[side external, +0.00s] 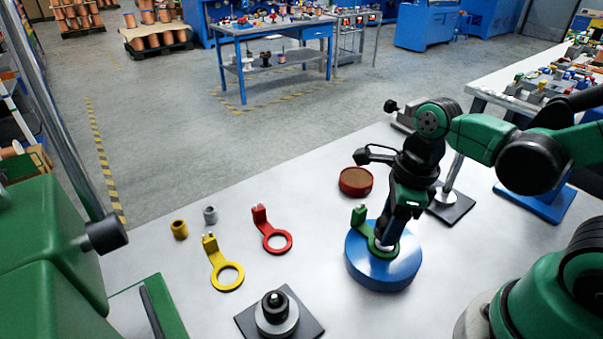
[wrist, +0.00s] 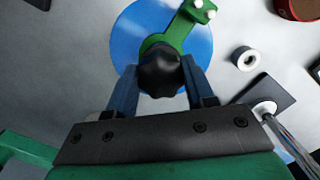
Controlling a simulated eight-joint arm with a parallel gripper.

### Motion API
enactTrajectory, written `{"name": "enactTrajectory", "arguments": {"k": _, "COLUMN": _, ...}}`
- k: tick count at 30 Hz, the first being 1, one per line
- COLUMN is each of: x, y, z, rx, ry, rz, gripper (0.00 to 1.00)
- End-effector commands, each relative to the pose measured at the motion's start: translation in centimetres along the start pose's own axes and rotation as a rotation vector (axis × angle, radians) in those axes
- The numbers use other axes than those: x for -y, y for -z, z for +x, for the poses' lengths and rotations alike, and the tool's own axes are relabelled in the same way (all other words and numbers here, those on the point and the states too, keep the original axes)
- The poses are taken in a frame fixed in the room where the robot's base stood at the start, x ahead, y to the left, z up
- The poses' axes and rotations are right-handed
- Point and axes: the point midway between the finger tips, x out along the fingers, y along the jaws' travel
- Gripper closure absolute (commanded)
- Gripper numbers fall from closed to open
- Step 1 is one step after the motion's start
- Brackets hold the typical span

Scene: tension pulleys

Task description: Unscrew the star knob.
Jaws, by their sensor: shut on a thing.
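The black star knob (wrist: 160,71) sits at the centre of the blue disc (wrist: 136,28), on top of the green ring-and-arm part (wrist: 178,32), in the wrist view. My gripper (wrist: 158,78) is shut on the knob, with one blue finger on each side of it. In the side external view my gripper (side external: 385,245) points down onto the blue disc (side external: 378,274). The green part (side external: 359,217) shows beside the fingers there. The knob is hidden behind the fingers in that view.
A red ring part (side external: 277,241), a yellow ring part (side external: 227,276) and small yellow and grey bushings lie to the left. A red round tin (side external: 356,181) stands behind the disc. A black-based spindle (side external: 277,313) stands at the front. Bare tabletop lies between them.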

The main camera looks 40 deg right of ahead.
Motion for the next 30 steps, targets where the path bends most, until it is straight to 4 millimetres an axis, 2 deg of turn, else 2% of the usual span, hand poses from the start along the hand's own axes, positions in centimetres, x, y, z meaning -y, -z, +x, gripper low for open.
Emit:
{"name": "enactTrajectory", "arguments": {"k": 5, "x": 0.0, "y": -0.1, "z": -0.7, "rx": 0.000, "ry": 0.000, "rz": 0.000, "gripper": 1.00}}
{"name": "enactTrajectory", "arguments": {"k": 19, "x": 0.0, "y": -0.6, "z": -4.6, "rx": 0.000, "ry": 0.000, "rz": 0.000, "gripper": 1.00}}
{"name": "enactTrajectory", "arguments": {"k": 30, "x": 0.0, "y": -0.6, "z": -5.0, "rx": 0.000, "ry": 0.000, "rz": -0.001, "gripper": 1.00}}
